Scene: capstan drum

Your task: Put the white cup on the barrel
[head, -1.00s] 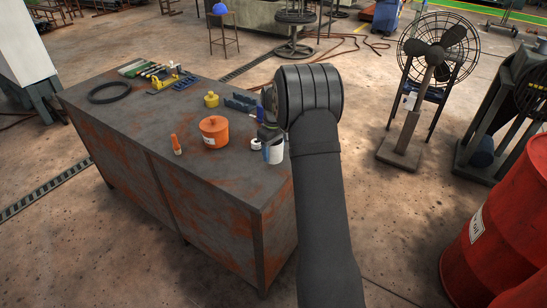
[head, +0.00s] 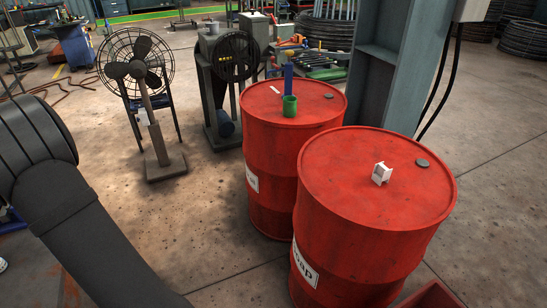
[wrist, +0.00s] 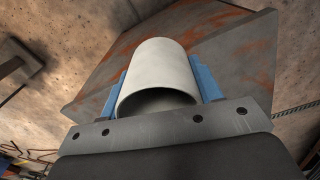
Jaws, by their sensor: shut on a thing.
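The white cup (wrist: 158,75) fills the middle of the wrist view, between the two blue fingers of my gripper (wrist: 162,84). The fingers press on its opposite sides, and its open rim faces the camera. The rusty grey bench lies behind and below the cup; I cannot tell the gap between them. In the head view, two red barrels stand at the right: a near one (head: 345,205) and a far one (head: 262,110). My arm crosses the left edge there, and my gripper is out of that view.
A small white block (head: 381,173) and a grey cap (head: 422,162) sit on the near barrel's top. A green cup (head: 290,106) and a blue upright piece (head: 288,77) are on the far barrel. A fan (head: 140,75) stands left of the barrels; a grey-blue column (head: 400,70) rises behind them.

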